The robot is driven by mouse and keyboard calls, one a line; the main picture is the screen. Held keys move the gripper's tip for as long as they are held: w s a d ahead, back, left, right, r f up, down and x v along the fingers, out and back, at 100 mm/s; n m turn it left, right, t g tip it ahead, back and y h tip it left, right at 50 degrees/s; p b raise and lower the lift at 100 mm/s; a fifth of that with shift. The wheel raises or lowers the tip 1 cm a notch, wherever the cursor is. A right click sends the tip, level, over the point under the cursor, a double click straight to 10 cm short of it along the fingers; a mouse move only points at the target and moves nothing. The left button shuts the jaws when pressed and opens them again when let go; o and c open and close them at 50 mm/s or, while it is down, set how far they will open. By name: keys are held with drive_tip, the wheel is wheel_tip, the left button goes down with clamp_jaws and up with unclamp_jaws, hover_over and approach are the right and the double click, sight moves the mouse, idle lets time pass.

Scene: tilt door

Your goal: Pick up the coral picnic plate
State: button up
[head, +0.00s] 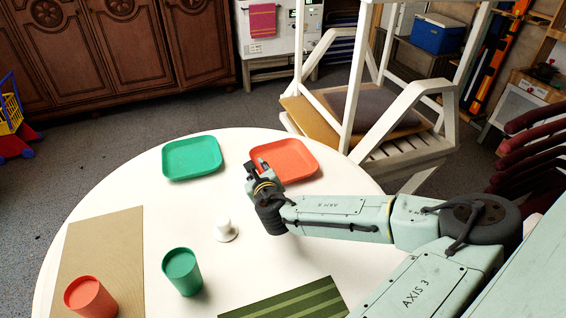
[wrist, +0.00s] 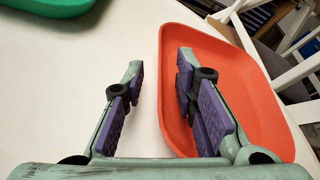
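The coral picnic plate (head: 291,158) is a rounded square tray lying on the white table, near its far edge. In the wrist view the coral plate (wrist: 235,83) fills the right half. My gripper (head: 257,165) is at the plate's left side. In the wrist view my gripper (wrist: 160,75) is open, with the plate's left rim running between its two fingers. The right finger is over the plate's inside and the left finger is over bare table. I cannot tell how far the fingertips are above the table.
A green plate (head: 192,158) lies to the left on the white table (head: 130,185). A green cup (head: 183,272), a coral cup (head: 92,297), a white knobbed object (head: 226,231), a tan mat (head: 112,245) and a striped green mat (head: 290,303) are nearer. White wooden furniture (head: 400,150) stands behind.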

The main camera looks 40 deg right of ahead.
drive_tip(key=shift+c, duration=0.2)
clamp_jaws()
idle(0.4)
